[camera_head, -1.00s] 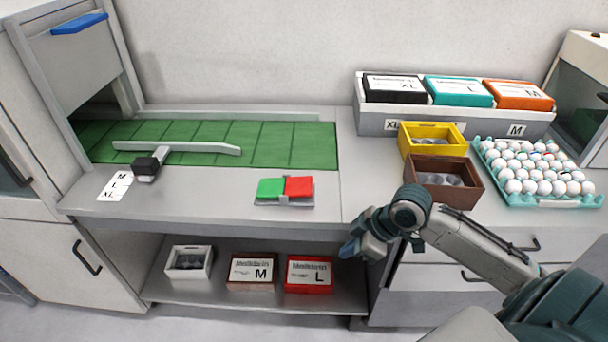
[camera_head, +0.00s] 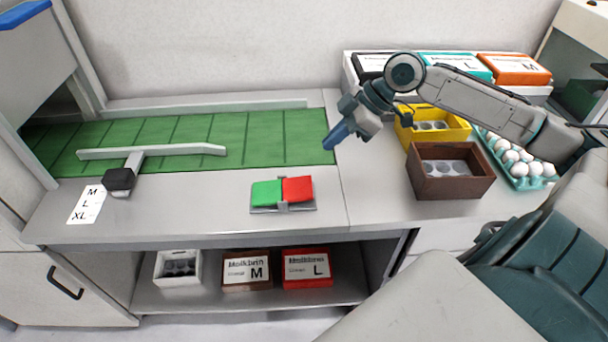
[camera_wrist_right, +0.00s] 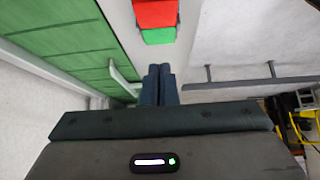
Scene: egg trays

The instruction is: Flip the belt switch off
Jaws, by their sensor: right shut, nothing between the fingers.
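The belt switch (camera_head: 283,208) sits on the grey counter in front of the green belt (camera_head: 262,138). It has a green half (camera_head: 266,194) on the left and a red half (camera_head: 298,189) on the right. My right gripper (camera_head: 329,144) is shut and empty, held in the air above and to the right of the switch, apart from it. In the right wrist view the closed fingers (camera_wrist_right: 159,76) point toward the red half (camera_wrist_right: 155,13) and the green half (camera_wrist_right: 158,36). My left gripper is not in view.
A brown box (camera_head: 450,186) and a yellow box (camera_head: 434,126) stand on the counter to the right, near an egg tray (camera_head: 538,174). A lever with a black knob (camera_head: 119,179) lies left on the belt edge. The counter around the switch is clear.

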